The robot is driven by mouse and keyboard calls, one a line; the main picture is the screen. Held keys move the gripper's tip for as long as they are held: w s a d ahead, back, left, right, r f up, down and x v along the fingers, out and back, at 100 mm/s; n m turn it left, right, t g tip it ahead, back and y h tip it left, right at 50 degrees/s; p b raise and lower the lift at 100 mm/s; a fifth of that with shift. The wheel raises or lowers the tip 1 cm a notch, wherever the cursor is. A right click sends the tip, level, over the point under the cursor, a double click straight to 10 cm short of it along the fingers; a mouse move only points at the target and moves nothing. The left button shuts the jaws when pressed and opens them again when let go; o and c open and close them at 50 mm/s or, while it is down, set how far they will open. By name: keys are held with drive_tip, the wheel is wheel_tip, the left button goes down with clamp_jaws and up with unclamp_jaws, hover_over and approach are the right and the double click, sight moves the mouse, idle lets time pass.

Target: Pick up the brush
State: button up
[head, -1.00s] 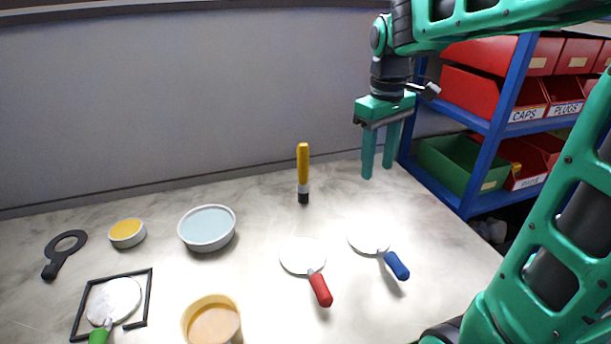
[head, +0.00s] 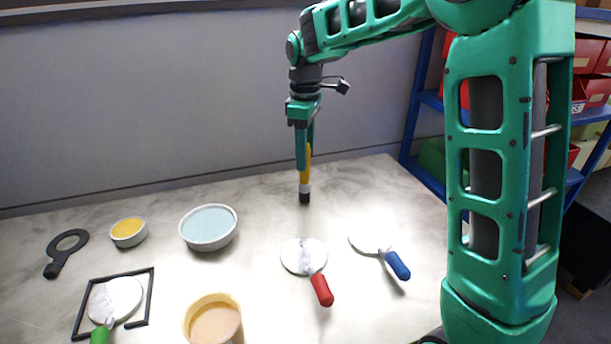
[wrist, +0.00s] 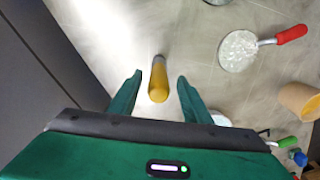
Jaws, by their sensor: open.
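The brush (head: 305,188) stands upright at the back middle of the table, with a yellow handle up, a pale band and a dark lower end. My gripper (head: 304,165) points down at the brush, and its near finger overlaps the upper handle in the head view. In the wrist view my gripper (wrist: 160,80) is open, with one finger on each side of the yellow handle (wrist: 158,82) and a gap on both sides. The handle's top is partly hidden in the head view.
Red-handled (head: 321,289) and blue-handled (head: 397,265) discs lie right of centre. A wall stands behind.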

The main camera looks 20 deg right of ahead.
sight(305, 174)
drive_tip(key=shift+w+f, duration=0.2)
drive_tip(key=shift+f, duration=2.55)
clamp_jaws()
